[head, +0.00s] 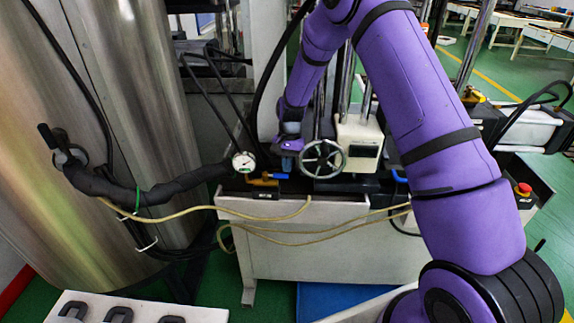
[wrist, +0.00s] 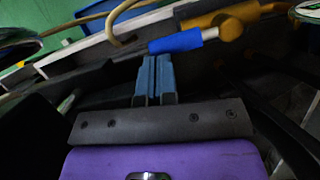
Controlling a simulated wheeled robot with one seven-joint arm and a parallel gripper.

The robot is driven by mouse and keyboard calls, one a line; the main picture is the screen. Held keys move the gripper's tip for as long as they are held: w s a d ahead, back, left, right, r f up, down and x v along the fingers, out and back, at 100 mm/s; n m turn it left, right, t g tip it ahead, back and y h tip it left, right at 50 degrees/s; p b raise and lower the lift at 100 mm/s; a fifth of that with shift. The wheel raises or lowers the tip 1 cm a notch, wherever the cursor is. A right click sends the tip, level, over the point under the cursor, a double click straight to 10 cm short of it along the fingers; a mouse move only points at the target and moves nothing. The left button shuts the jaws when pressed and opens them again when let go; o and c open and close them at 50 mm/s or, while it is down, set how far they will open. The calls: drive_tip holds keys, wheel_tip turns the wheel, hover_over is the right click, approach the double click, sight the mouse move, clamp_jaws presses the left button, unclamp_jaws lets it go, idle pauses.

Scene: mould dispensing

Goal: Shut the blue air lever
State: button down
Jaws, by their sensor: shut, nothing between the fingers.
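The blue air lever (wrist: 176,42) is a short blue handle sticking out to the left of a brass valve (wrist: 232,22) in the wrist view. In the head view the lever (head: 280,176) is a small blue bar at the right of the brass valve (head: 261,181), on the machine's front ledge. My gripper (wrist: 153,60) is shut and empty, with its blue fingers pressed together. Its tips sit close below the lever's free end in the wrist view; I cannot tell whether they touch it. In the head view my gripper (head: 287,158) is just above the lever, its fingertips hard to make out.
A round pressure gauge (head: 243,162) stands left of the lever. A spoked handwheel (head: 323,158) is close on the right. A yellow hose (head: 180,212) hangs along the front of the pale cabinet (head: 330,250). A large steel tank (head: 60,150) fills the left.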

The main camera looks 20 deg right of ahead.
drive_tip(key=shift+s+a+m, duration=0.1)
drive_tip(key=shift+s+m, duration=0.4)
drive_tip(key=shift+m, duration=0.2)
drive_tip(key=shift+s+a, duration=0.3)
drive_tip(key=shift+s, duration=0.45)
idle(1.8)
drive_tip(key=v, duration=1)
drive_tip(key=shift+d+r, duration=0.3)
drive_tip(key=shift+r, duration=0.05)
